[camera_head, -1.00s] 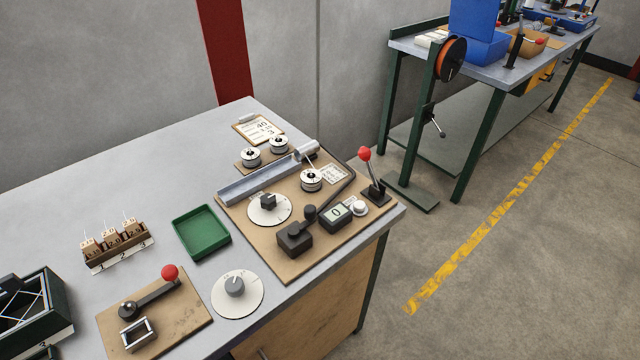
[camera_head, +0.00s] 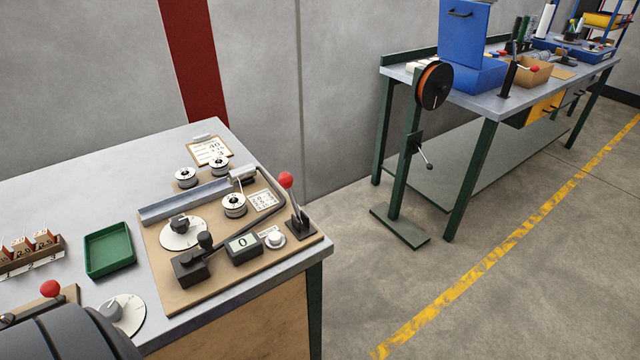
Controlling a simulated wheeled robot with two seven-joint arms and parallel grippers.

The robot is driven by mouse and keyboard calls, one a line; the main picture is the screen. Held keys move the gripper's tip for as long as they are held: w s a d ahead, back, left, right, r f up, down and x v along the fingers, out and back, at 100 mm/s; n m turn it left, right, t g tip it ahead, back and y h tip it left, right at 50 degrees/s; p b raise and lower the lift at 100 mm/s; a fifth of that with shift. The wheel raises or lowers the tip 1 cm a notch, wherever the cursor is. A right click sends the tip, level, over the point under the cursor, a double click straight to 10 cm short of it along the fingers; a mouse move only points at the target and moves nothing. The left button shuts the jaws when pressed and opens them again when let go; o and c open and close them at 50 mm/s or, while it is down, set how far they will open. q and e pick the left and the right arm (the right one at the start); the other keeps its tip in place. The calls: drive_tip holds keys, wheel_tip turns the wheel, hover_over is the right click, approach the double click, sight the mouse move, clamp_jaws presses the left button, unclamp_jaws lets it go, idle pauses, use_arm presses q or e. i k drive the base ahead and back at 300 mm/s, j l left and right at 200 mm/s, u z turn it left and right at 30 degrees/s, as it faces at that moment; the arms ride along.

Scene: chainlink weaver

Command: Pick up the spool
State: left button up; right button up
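An orange spool with black flanges (camera_head: 434,85) hangs upright on a green floor stand (camera_head: 401,165) in front of the far workbench. Neither gripper is in view. A dark rounded part, probably of my own arm, covers the bottom left corner. No gripper touches any visible spool.
The near bench (camera_head: 60,190) also holds a green tray (camera_head: 109,250), a red-knobbed lever (camera_head: 287,180) and a counter box (camera_head: 243,246). Open floor lies right of the near bench, around a yellow line (camera_head: 470,278).

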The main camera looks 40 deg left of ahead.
sight(237, 211)
drive_tip(key=i+l+z, duration=0.15)
drive_tip(key=i, duration=0.4)
drive_tip(key=i+l+z, duration=0.15)
drive_tip(key=i, duration=0.4)
drive_tip(key=i+j+u, duration=0.15)
drive_tip(key=i+u, duration=0.65)
drive_tip(key=u, duration=0.15)
drive_tip(key=i+l+u, duration=0.15)
drive_tip(key=i+u, duration=0.35)
drive_tip(key=i+l+u, duration=0.25)
drive_tip(key=u, duration=0.25)
drive_tip(key=i+u, duration=0.2)
drive_tip(key=u, duration=0.25)
drive_tip(key=i+u, duration=0.15)
drive_tip(key=u, duration=0.3)
drive_tip(key=i+u, duration=0.2)
drive_tip(key=u, duration=0.25)
drive_tip(key=i+l+u, duration=0.15)
drive_tip(key=u, duration=0.3)
drive_tip(key=i+l+u, duration=0.1)
drive_tip(key=l+u, duration=0.15)
drive_tip(key=u, duration=0.2)
drive_tip(key=i+l+u, duration=0.1)
drive_tip(key=u, duration=0.35)
drive_tip(key=l+u, duration=0.45)
drive_tip(key=i+j, duration=0.05)
drive_tip(key=j, duration=0.05)
